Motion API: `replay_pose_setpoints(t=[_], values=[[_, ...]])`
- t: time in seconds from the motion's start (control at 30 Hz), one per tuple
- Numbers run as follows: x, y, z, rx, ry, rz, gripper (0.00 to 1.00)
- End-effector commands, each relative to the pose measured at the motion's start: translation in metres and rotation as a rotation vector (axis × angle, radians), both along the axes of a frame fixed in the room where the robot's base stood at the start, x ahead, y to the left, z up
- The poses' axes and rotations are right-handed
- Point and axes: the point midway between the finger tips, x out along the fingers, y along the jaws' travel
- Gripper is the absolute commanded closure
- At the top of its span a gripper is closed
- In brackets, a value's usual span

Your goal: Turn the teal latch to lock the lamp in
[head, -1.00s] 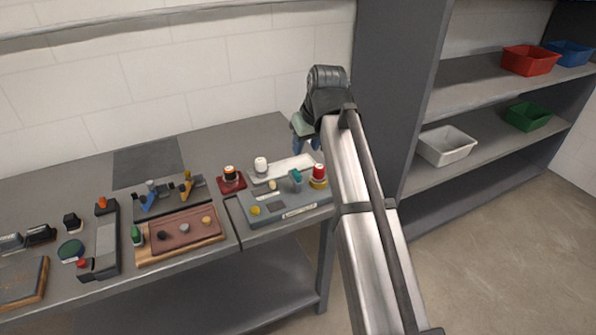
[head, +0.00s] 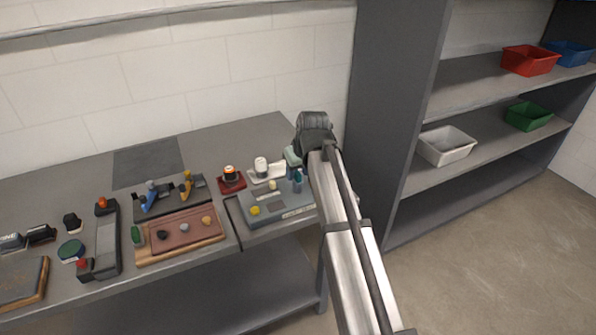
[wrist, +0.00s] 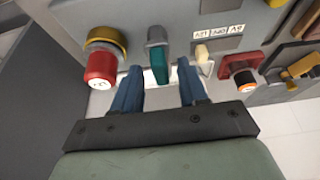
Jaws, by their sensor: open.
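The teal latch (wrist: 160,62) on a grey mount shows in the wrist view, between my gripper's two blue fingers. Gaps show on both sides of it, and I see no clear contact. My gripper (wrist: 158,68) is open around it. The lamp (wrist: 100,68), a red cylinder with a white label, sits in a yellow collar (wrist: 107,38) just left of the left finger. In the head view my gripper (head: 297,178) is low over the right part of the grey-blue panel (head: 265,217). My arm hides the lamp there, and the latch is hard to tell from the fingers.
A yellow knob (head: 255,210) and a cream switch (wrist: 202,53) are on the same panel. Behind it stand a white cylinder (head: 261,166) on a white plate and a dark, orange-banded part on a red base (head: 230,178). Other fixtures fill the bench to the left.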

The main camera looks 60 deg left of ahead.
Motion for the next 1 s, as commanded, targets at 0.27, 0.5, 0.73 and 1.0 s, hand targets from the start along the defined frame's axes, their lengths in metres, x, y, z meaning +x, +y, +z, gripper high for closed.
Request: replay_pose_setpoints(t=[0.27, 0.5, 0.73, 1.0], values=[[-0.0001, 0.0016, -0.0037, 0.001, 0.0, 0.0, 0.57], [-0.0001, 0.0015, -0.0035, 0.0, 0.0, 0.0, 0.71], [0.0, 0.0014, -0.0035, 0.0, 0.0, 0.0, 0.93], [0.0001, 0.0011, -0.0041, -0.001, -0.001, 0.0, 1.0]])
